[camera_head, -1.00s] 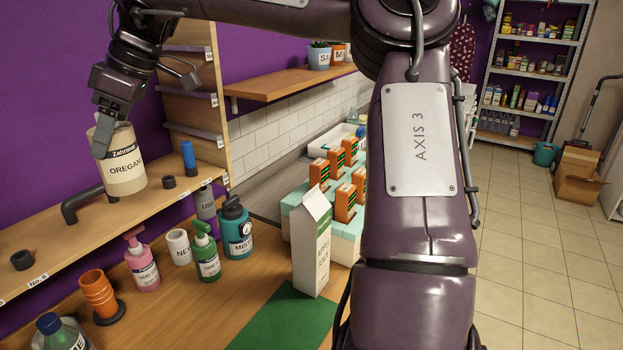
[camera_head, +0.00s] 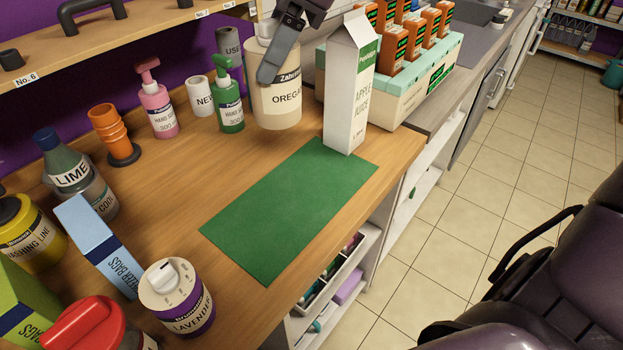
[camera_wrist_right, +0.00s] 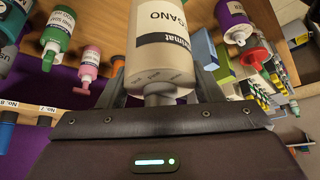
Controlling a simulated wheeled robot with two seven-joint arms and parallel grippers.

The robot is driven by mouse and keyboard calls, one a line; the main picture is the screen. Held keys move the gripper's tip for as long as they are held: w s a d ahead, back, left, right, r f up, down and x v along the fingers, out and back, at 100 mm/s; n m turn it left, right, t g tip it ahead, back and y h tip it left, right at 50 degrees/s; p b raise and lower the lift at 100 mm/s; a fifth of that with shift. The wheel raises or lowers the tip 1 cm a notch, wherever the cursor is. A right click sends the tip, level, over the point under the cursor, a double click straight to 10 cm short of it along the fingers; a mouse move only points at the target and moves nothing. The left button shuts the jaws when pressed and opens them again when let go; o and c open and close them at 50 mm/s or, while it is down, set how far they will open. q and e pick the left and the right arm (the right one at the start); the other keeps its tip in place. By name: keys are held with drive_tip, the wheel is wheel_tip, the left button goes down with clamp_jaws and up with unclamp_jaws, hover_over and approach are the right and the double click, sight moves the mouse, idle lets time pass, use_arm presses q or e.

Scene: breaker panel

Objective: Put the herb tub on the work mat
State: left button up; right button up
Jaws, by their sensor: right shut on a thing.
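The herb tub (camera_head: 277,105) is a cream cylinder with an "OREGANO" label, upright in the head view just behind the green work mat (camera_head: 290,215). My right gripper (camera_head: 277,68) is shut on it, with one dark finger across its near side. Its base seems to be a little above the counter, but I cannot be sure of the gap. In the right wrist view the tub (camera_wrist_right: 168,70) sits between the two fingers. The work mat is flat and bare on the wooden counter. My left gripper is not in view.
An apple juice carton (camera_head: 350,85) stands at the mat's far right corner, close to the tub. A green pump bottle (camera_head: 228,100) is left of the tub. A lavender tub (camera_head: 178,297) and freezer bags box (camera_head: 98,245) stand left of the mat. The counter edge lies right of it.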

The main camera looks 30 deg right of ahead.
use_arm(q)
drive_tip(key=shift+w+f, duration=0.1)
use_arm(e)
wheel_tip(320, 180, down, 20)
drive_tip(key=shift+r, duration=0.2)
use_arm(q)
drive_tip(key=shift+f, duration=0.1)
use_arm(e)
drive_tip(key=shift+f, duration=0.1)
drive_tip(key=o, duration=1.1)
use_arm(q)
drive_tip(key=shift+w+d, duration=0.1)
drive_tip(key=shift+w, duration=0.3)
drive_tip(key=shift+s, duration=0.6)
use_arm(e)
drive_tip(key=shift+v, duration=6.15)
